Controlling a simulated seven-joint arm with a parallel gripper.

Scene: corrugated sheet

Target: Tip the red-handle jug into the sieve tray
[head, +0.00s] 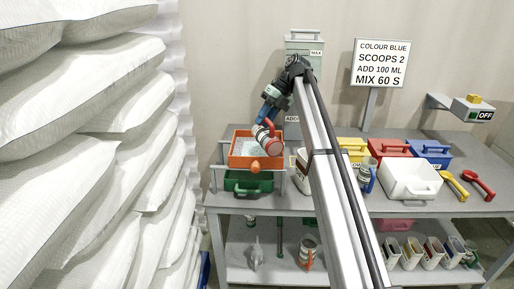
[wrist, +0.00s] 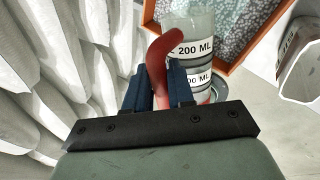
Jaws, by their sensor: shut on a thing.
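The jug (head: 262,134) is pale with dark bands and a red handle; it also shows in the wrist view (wrist: 190,50) with "200 ML" labels. My gripper (head: 266,119) is shut on the red handle, one blue finger on each side of it in the wrist view (wrist: 160,78). The jug is held tilted above the orange-framed sieve tray (head: 240,134). The tray's frame and speckled, pale surface show beyond the jug in the wrist view (wrist: 243,58). I cannot tell what is in the jug or whether anything is flowing out.
A green bin (head: 247,186) sits below the sieve tray. White sacks (head: 80,130) are stacked close on the left. A sign (head: 381,63) stands behind.

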